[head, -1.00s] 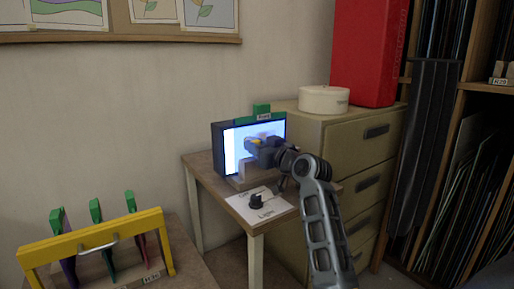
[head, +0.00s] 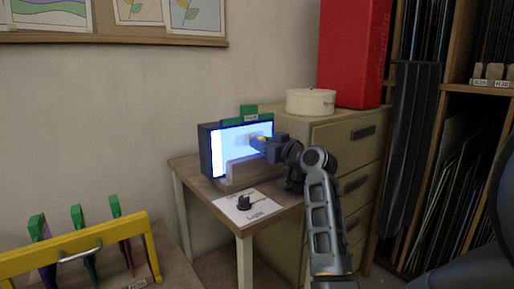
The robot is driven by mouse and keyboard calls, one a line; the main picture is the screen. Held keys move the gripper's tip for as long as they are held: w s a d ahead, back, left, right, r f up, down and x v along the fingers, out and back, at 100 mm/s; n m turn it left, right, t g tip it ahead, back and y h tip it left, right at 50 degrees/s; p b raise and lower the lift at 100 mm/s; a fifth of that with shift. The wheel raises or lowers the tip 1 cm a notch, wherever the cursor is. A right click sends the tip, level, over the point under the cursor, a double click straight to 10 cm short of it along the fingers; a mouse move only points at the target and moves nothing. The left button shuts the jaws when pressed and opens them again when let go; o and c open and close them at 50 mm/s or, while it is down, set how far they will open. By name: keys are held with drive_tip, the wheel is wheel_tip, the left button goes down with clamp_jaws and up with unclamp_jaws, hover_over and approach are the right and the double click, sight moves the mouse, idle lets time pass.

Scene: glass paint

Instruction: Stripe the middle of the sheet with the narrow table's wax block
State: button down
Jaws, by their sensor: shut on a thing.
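The sheet (head: 224,154) is a bright white-blue upright panel in a dark box on the small wooden table (head: 196,188). A green clip-like piece (head: 249,113) with a label is at its top. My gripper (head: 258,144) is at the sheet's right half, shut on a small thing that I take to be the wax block. A yellow bit shows at the jaws; I cannot tell whether it is block or finger. A greyish patch lies on the sheet beside the jaws; shadow or mark is unclear. Contact with the sheet cannot be judged.
A pale ledge (head: 240,172) stands in front of the sheet's lower part. A drawer cabinet (head: 335,135) is close on the right. A yellow rack (head: 80,250) with green-topped tools stands at lower left.

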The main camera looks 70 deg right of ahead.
drive_tip(key=s+d+b, duration=0.1)
drive_tip(key=d, duration=0.1)
drive_tip(key=s+d, duration=0.1)
drive_tip(key=d, duration=0.1)
drive_tip(key=shift+s+b, duration=0.2)
drive_tip(key=shift+b, duration=0.15)
drive_tip(key=shift+w+a+p, duration=0.25)
drive_tip(key=shift+w+a, duration=0.5)
drive_tip(key=shift+a, duration=0.2)
drive_tip(key=shift+w+a+p, duration=0.25)
drive_tip(key=shift+w+a, duration=0.45)
drive_tip(key=shift+a, duration=0.25)
drive_tip(key=shift+w+a+p, duration=0.3)
drive_tip(key=shift+w+a, duration=0.2)
drive_tip(key=shift+a, duration=0.5)
drive_tip(key=shift+w+a+p, duration=0.35)
drive_tip(key=shift+w+a, duration=0.2)
drive_tip(key=shift+a, duration=0.45)
drive_tip(key=shift+w+a+p, duration=0.3)
drive_tip(key=shift+w+a, duration=0.2)
drive_tip(key=shift+a, duration=0.5)
drive_tip(key=shift+s, duration=0.1)
